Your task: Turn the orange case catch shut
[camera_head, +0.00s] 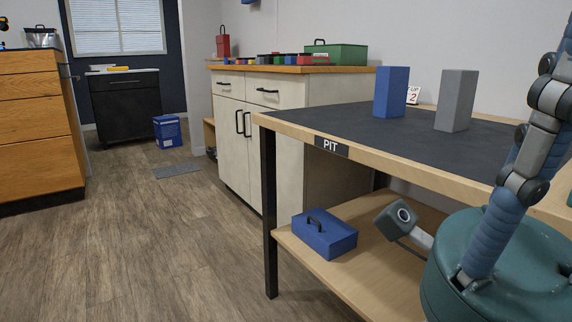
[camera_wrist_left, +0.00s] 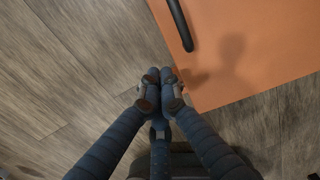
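A flat orange surface (camera_wrist_left: 255,60) fills the upper right of the left wrist view. I cannot tell whether it is the case itself. A dark curved bar (camera_wrist_left: 181,25), like a handle, lies over it near the top. My left gripper (camera_wrist_left: 160,78) is at the surface's lower left corner, its two fingertips close together with no gap I can make out. A small reddish-orange bit shows beside the right fingertip, too small to identify as the catch. I cannot tell whether the fingers touch it. Neither the orange surface nor my grippers show in the head view.
In the head view a dark-topped PIT table (camera_head: 340,128) bears a blue block (camera_head: 391,92) and a grey block (camera_head: 456,100). A blue box (camera_head: 324,234) sits on its lower shelf. A pale cabinet (camera_head: 262,135) stands behind. The wood floor (camera_head: 140,240) at left is clear.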

